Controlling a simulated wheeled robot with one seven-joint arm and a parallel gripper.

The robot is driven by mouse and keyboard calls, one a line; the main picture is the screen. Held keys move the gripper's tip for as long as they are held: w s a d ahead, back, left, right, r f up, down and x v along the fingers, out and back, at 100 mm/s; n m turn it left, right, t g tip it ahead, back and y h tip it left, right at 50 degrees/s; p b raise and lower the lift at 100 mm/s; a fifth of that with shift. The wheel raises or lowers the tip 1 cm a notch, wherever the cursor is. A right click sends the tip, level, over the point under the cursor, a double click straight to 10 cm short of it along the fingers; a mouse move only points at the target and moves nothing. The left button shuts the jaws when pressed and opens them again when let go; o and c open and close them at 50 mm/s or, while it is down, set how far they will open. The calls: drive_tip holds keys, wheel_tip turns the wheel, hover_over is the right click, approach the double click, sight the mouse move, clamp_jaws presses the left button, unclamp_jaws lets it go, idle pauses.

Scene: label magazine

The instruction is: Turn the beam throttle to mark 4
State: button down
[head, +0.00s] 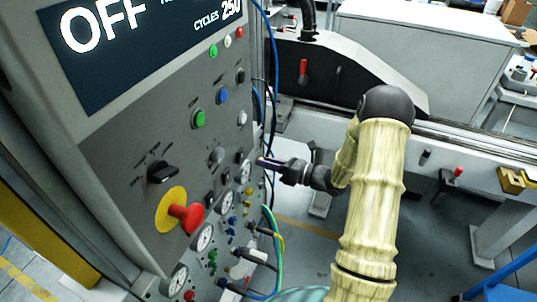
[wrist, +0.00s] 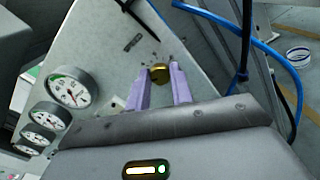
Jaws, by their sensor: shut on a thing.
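A small brass knob (wrist: 159,74) sits on the grey side face of the control cabinet in the wrist view, with small dark marks around it, too small to read. I take it as the beam throttle, though no name is legible. My gripper's two lilac fingers (wrist: 160,84) are shut on the knob, one on each side. Which mark it points to cannot be told. In the head view my gripper (head: 262,161) reaches the cabinet's right edge from the right, and the knob is hidden there.
The cabinet front (head: 125,155) carries a screen (head: 140,45) reading OFF and CYCLES 250, a black selector (head: 162,172), a red stop button (head: 187,216) and several gauges (wrist: 70,88). Blue cables (wrist: 262,42) hang close to the right of my gripper. Floor lies open beyond.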

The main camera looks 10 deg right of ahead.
drive_tip(key=shift+f+m+p, duration=0.1)
drive_tip(key=shift+m+p, duration=4.5)
drive_tip(key=shift+p, duration=0.1)
drive_tip(key=c, duration=1.2)
unclamp_jaws()
drive_tip(key=shift+c, duration=0.2)
drive_tip(key=b+v, duration=0.3)
drive_tip(key=v, duration=1.4)
drive_tip(key=shift+s+d, duration=0.15)
drive_tip(key=shift+d, duration=0.05)
